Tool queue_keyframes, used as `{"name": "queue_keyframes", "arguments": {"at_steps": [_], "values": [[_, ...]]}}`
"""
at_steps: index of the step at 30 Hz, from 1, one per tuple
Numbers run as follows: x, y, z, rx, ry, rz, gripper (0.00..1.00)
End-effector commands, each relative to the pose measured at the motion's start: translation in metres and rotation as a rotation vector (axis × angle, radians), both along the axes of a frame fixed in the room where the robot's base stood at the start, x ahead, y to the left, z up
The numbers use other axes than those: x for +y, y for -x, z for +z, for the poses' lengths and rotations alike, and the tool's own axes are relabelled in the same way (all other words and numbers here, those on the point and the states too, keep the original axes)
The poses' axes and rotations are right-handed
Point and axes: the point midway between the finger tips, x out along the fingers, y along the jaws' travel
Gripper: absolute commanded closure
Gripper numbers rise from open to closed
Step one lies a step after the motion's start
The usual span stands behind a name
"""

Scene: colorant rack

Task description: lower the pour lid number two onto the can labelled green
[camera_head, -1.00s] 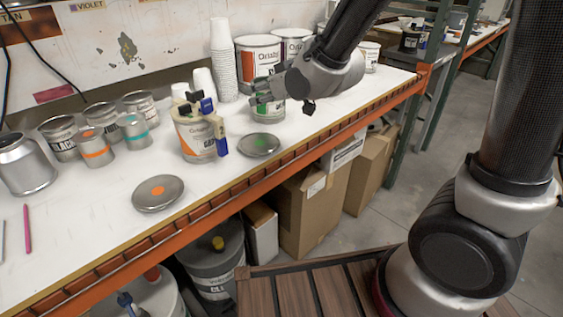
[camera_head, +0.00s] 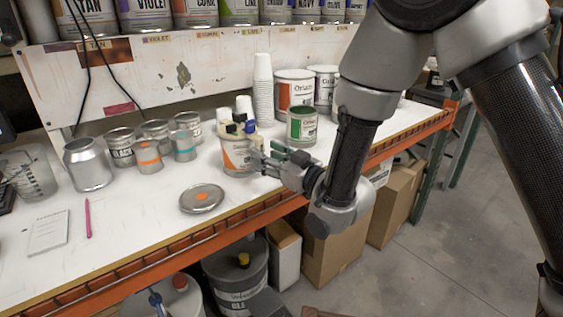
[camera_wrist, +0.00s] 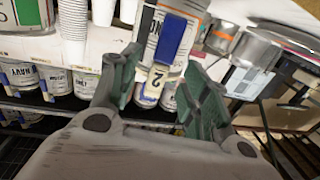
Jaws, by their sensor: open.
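The pour lid number two (camera_head: 238,127), with blue, black and cream parts, sits on top of a can with an orange label (camera_head: 236,157). In the wrist view its blue handle (camera_wrist: 172,38) and cream tab marked 2 (camera_wrist: 156,80) show between my fingers. My gripper (camera_head: 269,157) is open, just right of that can; in the wrist view its fingers (camera_wrist: 163,78) stand either side of the tab, not closed on it. The can with the green label (camera_head: 302,127) stands upright behind my gripper. A corner of a green label also shows in the wrist view (camera_wrist: 10,18).
A flat lid with an orange dot (camera_head: 202,198) lies near the bench's front edge. Small cans (camera_head: 149,156) stand at the left. Stacked white cups (camera_head: 263,90) and larger cans (camera_head: 294,88) stand behind.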

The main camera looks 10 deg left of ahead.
Motion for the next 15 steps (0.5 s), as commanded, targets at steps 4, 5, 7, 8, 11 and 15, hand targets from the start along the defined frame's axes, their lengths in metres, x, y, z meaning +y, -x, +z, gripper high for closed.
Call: {"name": "queue_keyframes", "arguments": {"at_steps": [4,5,7,8,11,15], "values": [[0.018,-0.012,0.000,-0.001,-0.001,0.000,0.54],[0.021,-0.014,0.001,-0.001,-0.001,0.000,0.54],[0.026,-0.017,0.000,0.000,0.000,-0.001,0.54],[0.028,-0.018,0.000,0.000,0.000,-0.001,0.54],[0.031,-0.020,0.000,0.000,0.000,-0.001,0.54],[0.031,-0.021,0.000,0.001,0.001,-0.001,0.54]]}}
